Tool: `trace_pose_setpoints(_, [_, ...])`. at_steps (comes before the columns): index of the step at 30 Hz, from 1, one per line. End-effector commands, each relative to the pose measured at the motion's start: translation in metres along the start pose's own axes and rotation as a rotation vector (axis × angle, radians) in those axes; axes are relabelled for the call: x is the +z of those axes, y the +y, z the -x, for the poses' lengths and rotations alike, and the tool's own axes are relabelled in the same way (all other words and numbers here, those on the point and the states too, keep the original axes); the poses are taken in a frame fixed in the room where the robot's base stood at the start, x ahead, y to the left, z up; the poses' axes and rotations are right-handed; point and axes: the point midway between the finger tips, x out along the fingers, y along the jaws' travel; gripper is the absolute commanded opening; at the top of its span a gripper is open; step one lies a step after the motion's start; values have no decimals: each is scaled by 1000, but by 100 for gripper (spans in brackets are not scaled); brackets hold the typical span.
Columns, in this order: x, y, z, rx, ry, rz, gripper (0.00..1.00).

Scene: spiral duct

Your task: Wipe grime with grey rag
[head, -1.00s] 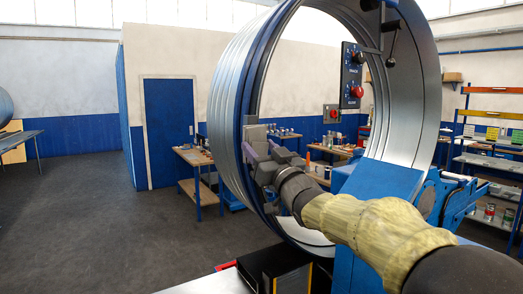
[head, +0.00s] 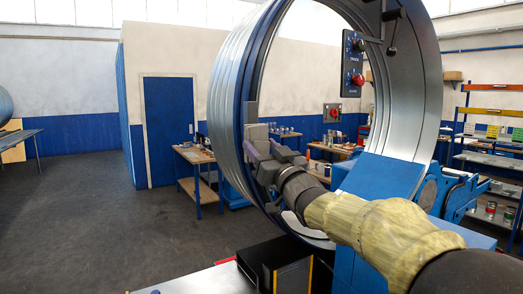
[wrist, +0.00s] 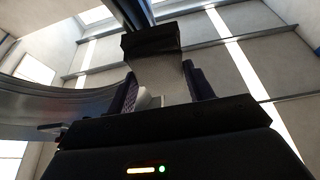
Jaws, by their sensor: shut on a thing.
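The spiral duct (head: 420,110) is a large ribbed metal ring with blue bands, standing upright in the head view. My gripper (head: 260,150) is at the ring's left rim, shut on the grey rag (head: 257,132). The rag looks like a folded grey pad, close to the blue rim; I cannot tell whether it touches. In the wrist view, the rag (wrist: 152,58) sticks out beyond my gripper's fingers (wrist: 161,90), dark along its far edge. The duct's curved metal (wrist: 40,102) passes at the left there. I cannot make out any grime.
A black box (head: 275,262) sits below my arm.

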Motion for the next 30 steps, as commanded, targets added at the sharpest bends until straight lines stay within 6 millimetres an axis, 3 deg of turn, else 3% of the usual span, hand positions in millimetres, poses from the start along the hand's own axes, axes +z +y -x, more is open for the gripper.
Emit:
trace_pose_setpoints(18, [-19, 0, 47, 1, 2, 3, 34])
trace_pose_setpoints(30, [-20, 0, 50, 1, 1, 0, 34])
